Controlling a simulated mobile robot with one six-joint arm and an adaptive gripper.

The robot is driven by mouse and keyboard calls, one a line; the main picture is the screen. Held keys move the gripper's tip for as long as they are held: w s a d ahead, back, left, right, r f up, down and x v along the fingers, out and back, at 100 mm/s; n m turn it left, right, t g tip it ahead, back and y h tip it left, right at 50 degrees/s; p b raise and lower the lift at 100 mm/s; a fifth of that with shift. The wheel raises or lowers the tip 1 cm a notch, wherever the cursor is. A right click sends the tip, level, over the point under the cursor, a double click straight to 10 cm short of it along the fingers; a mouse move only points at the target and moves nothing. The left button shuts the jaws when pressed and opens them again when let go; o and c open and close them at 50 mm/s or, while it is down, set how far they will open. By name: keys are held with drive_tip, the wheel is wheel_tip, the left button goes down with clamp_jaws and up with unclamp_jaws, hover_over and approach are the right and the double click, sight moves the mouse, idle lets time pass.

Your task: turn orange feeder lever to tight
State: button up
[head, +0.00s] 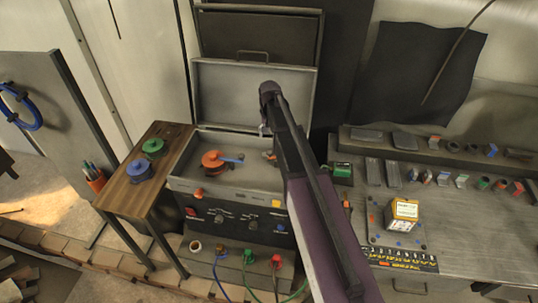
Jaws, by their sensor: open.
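An orange round knob (212,159) with a blue lever (231,159) sits on the grey top of the open machine, left of my arm. The lever points right. A second orange part (268,155) shows at the edge of my arm, which hides most of it. I cannot tell which of the two is the feeder lever, and no tight mark is readable. My arm rises from the bottom right across the machine. My gripper cannot be made out.
Cables plug in below the control panel (235,215). A grey workbench (460,235) at right holds small blocks and a yellow-white box (403,213).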

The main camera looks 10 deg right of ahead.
sight(269, 150)
drive_tip(key=shift+f+b, duration=4.35)
drive_tip(key=shift+f, duration=0.3)
clamp_jaws()
